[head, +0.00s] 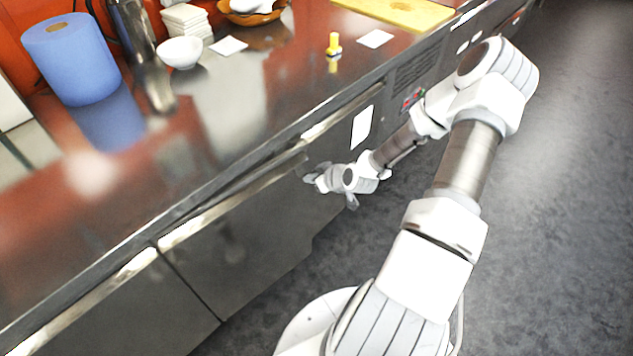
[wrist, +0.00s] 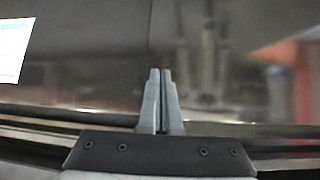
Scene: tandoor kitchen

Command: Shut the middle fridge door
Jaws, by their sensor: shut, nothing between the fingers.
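The middle fridge door (head: 240,245) is a dark steel front under the counter, with a pale handle strip along its top edge. My gripper (head: 311,180) is low in front of the counter, by that right edge. In the wrist view my gripper (wrist: 161,72) is shut and empty, its fingers pointing at dark steel with a vertical seam just behind the tips. Whether the fingertips touch the steel is unclear.
Another fridge door (head: 130,310) is at the left. A white paper (head: 362,127) is on the front at the right. The steel counter (head: 235,100) carries a blue roll (head: 72,60), a white bowl (head: 180,52) and a yellow item (head: 333,45). The dark floor (head: 560,200) is clear at right.

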